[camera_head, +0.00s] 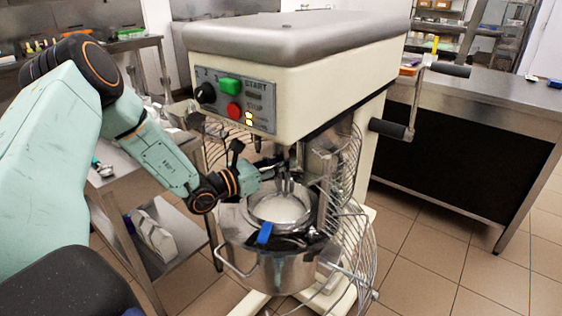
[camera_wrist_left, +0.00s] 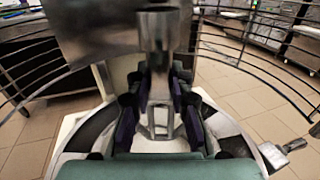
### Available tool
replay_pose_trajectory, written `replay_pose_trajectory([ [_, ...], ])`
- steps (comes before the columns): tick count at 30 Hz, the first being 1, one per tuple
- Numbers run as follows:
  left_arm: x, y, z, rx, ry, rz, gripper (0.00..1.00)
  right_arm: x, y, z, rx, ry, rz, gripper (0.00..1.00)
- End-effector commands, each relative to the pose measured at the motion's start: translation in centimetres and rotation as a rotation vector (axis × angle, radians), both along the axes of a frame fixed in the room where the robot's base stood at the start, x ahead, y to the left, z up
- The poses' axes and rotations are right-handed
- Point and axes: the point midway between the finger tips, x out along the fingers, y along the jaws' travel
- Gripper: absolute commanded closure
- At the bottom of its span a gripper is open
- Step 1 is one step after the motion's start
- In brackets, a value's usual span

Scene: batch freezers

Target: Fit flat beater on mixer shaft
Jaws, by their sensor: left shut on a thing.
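The mixer (camera_head: 290,70) is a large cream machine with a grey top. Its metal shaft end hangs under the head; it shows in the wrist view as a grey metal part (camera_wrist_left: 158,25). My left gripper (camera_head: 272,172) reaches in from the left, under the mixer head and above the bowl. In the wrist view my left gripper (camera_wrist_left: 158,112) has its dark fingers shut around the metal flat beater (camera_wrist_left: 158,88). The beater stands roughly upright, close under the shaft; whether they touch I cannot tell. The beater is small and partly hidden in the head view (camera_head: 286,184). My right gripper is not in view.
The steel bowl (camera_head: 262,262) holds something white below the gripper. A wire guard (camera_head: 350,240) curves around the right side. A blue piece (camera_head: 265,233) is at the bowl's front rim. A steel counter (camera_head: 490,100) stands right; the tiled floor between is clear.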

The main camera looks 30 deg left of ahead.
Motion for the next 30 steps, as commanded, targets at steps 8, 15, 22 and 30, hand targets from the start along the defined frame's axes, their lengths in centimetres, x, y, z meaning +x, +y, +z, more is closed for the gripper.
replay_pose_trajectory([
  [8, -0.2, -0.2, 0.8, -0.001, -0.002, 0.001, 1.0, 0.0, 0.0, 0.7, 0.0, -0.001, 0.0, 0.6],
  [15, -0.1, -0.2, 0.7, 0.0, -0.002, 0.001, 1.0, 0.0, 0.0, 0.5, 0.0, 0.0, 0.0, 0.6],
  [22, 0.0, -0.3, 0.5, 0.0, -0.001, 0.0, 1.0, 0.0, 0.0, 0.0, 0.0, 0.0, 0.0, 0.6],
  [30, 0.1, -0.3, 0.5, 0.001, -0.001, 0.0, 1.0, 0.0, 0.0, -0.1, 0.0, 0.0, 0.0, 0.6],
])
